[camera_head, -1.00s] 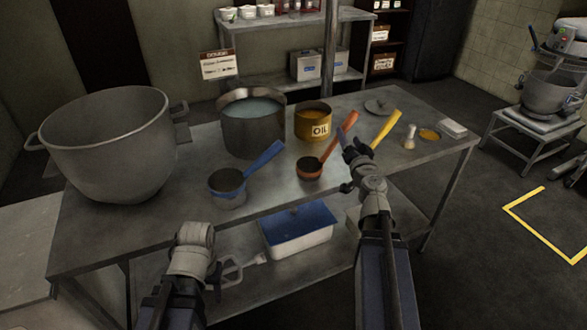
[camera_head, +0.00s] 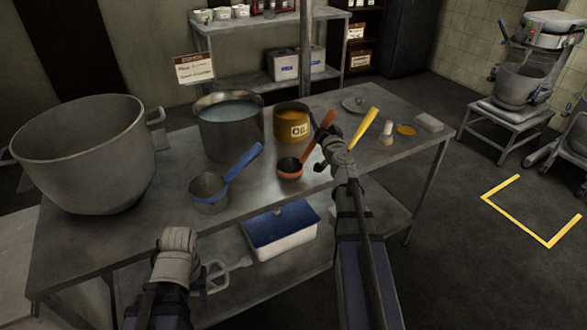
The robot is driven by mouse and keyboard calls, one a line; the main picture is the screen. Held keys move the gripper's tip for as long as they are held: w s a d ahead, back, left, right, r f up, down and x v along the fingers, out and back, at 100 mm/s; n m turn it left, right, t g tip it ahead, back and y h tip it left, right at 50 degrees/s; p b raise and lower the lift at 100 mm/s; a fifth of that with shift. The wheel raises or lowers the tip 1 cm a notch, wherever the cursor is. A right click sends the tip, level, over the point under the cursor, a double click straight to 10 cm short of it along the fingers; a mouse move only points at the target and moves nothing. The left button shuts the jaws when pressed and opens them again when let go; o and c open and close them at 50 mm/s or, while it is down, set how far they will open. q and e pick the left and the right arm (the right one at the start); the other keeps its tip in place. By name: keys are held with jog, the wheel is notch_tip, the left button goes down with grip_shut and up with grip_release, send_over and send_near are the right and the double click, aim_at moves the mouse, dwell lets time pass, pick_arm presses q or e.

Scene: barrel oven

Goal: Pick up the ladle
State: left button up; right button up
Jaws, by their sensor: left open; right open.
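A ladle with an orange-red handle and dark bowl (camera_head: 290,168) stands on the metal table (camera_head: 110,240), its handle slanting up to the right. A blue-handled ladle (camera_head: 208,190) is to its left. A yellow handle (camera_head: 364,130) is to its right, its lower end hidden by my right arm. My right gripper (camera_head: 322,140) is open at the orange-red handle, overlapping it in the picture. I cannot tell whether the handle lies between the fingers. My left gripper (camera_head: 215,275) is open and empty in front of the table's near edge, low and far from the ladles.
A large bowl (camera_head: 80,160) stands at the table's left. A pot of liquid (camera_head: 228,135) and a yellow oil pot (camera_head: 292,128) stand behind the ladles. A brush (camera_head: 387,133) and lid (camera_head: 354,104) lie right. A white-and-blue tub (camera_head: 285,242) is on the lower shelf.

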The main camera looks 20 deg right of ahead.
jog(key=shift+s, duration=0.1)
grip_shut()
dwell(0.4)
